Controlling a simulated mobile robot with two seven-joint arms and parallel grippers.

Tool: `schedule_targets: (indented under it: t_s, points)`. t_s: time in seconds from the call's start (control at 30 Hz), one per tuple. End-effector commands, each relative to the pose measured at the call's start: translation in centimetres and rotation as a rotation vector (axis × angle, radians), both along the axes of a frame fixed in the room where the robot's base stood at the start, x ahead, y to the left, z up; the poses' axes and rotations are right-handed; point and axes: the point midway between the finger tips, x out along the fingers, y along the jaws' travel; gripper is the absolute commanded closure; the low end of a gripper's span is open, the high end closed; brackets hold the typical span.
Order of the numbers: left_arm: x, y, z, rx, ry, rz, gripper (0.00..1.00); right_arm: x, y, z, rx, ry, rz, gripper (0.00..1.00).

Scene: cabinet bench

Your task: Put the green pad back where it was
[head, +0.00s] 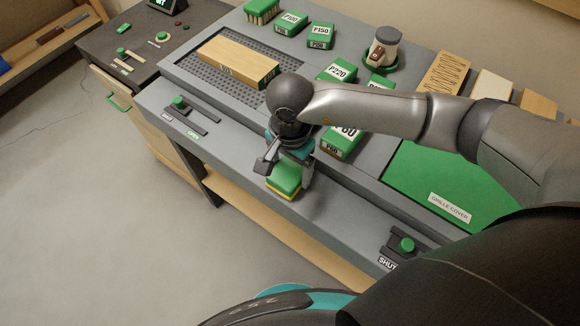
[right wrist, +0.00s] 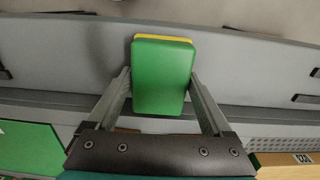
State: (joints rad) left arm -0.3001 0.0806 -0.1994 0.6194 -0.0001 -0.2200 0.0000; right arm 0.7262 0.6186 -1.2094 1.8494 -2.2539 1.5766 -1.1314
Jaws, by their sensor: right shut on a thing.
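My right gripper (head: 286,172) is shut on the green pad (head: 285,181), which has a yellow underside. The pad is at the front part of the grey bench; I cannot tell whether it touches the surface. In the right wrist view the green pad (right wrist: 162,76) sits between the two fingers of my right gripper (right wrist: 162,90), its yellow edge at the far side. Other green blocks with white labels stand behind, among them a P220 block (head: 337,72) and a partly covered block marked 60 (head: 341,143). My left gripper is not in view.
A wooden block (head: 236,62) lies on the perforated grille (head: 188,68). A green grille cover (head: 425,165) lies at the right. Slider knobs stand at the left (head: 179,102) and front right (head: 406,245). A grey-topped cup (head: 385,47) stands behind.

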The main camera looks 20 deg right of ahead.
Motion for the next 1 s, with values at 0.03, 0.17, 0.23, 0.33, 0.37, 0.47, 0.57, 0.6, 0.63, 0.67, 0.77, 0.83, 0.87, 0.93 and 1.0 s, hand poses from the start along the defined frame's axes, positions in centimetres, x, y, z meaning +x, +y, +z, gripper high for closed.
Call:
schedule_targets:
  t_s: [0.03,0.17,0.23,0.33,0.37,0.47,0.57,0.6,0.63,0.67,0.77,0.83,0.87,0.93,1.0]
  points:
    - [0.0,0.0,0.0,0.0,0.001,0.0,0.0,0.1,0.1,-0.1,0.002,-0.002,0.001,0.6]
    - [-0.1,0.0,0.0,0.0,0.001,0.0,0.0,0.1,0.1,0.0,0.002,-0.004,0.001,0.6]
    - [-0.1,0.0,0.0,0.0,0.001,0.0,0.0,0.1,0.0,0.0,0.001,-0.003,0.001,0.6]
    - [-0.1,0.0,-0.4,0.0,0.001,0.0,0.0,0.1,0.0,-0.4,0.001,-0.003,0.001,0.6]
    - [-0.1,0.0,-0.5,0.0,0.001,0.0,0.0,0.1,0.0,-0.5,0.002,-0.002,0.0,0.6]
    - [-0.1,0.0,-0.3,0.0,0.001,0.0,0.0,0.1,0.0,-0.3,0.001,-0.002,0.0,0.04]
    - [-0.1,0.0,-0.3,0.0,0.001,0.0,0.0,0.1,0.0,-0.3,0.001,-0.002,0.0,0.0]
    - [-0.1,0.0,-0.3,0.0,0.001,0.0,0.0,0.1,0.0,-0.3,0.001,-0.002,0.0,0.0]
    - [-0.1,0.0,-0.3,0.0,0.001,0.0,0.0,0.1,0.0,-0.3,0.001,-0.002,0.0,0.0]
    - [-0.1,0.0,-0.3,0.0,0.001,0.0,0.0,0.1,0.0,-0.3,0.001,-0.002,0.0,0.0]
    - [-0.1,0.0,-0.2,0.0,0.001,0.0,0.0,0.1,0.0,-0.2,0.001,-0.002,0.0,0.0]
    - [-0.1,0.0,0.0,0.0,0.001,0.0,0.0,0.1,0.0,0.1,0.001,-0.002,0.0,0.0]
    - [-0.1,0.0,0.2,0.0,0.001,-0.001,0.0,0.1,0.0,0.2,0.001,-0.002,0.0,0.0]
    - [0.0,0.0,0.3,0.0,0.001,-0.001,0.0,0.2,0.0,1.3,0.003,-0.005,0.0,0.0]
    - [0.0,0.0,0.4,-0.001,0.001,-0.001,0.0,0.2,0.0,2.7,0.002,-0.007,0.002,0.0]
